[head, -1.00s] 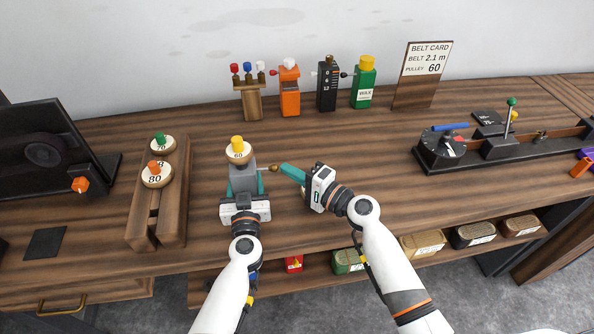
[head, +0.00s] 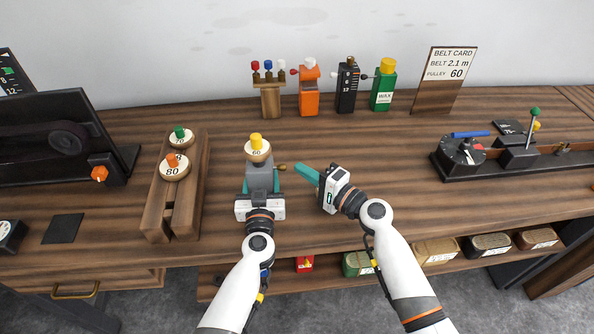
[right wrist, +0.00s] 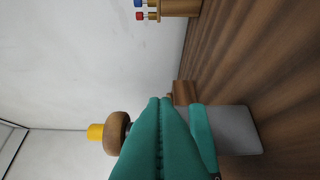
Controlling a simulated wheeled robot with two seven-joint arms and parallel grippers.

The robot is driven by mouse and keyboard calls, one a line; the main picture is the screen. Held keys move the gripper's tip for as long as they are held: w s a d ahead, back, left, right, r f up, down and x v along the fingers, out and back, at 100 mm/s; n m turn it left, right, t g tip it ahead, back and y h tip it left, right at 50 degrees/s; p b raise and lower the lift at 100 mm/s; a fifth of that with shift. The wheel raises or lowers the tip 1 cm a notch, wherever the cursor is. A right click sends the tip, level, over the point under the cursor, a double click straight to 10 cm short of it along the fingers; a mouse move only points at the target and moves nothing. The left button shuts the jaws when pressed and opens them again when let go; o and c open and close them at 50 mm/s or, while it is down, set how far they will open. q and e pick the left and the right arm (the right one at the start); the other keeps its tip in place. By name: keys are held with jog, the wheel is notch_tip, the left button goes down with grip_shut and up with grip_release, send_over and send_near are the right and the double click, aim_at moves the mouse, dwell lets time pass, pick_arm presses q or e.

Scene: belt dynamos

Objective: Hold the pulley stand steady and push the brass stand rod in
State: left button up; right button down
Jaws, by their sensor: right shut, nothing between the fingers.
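The grey pulley stand (head: 262,179) stands upright on the bench with a wooden pulley marked 60 (head: 257,152) and a yellow knob on top. My left gripper (head: 260,188) is shut on the stand, a teal finger on each side. The brass stand rod (head: 282,167) sticks out of the stand's right side. My right gripper (head: 299,169) is shut and empty, its tips pointing at the rod's end with a small gap between. In the right wrist view its teal fingers (right wrist: 160,135) cover part of the stand (right wrist: 235,130); I cannot make out the rod there.
A wooden rack (head: 157,212) with pulleys marked 70 and 80 stands left of the stand. A belt card (head: 446,80) and several small coloured items stand at the back. A long device with a dial (head: 463,152) lies right. The bench between is clear.

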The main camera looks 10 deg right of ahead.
jog(key=w+d+v, duration=0.1)
jog(key=v, duration=1)
jog(key=shift+s+d, duration=0.15)
jog(key=shift+d, duration=0.05)
pick_arm(q)
jog(key=o, duration=1.5)
jog(key=shift+a, duration=0.1)
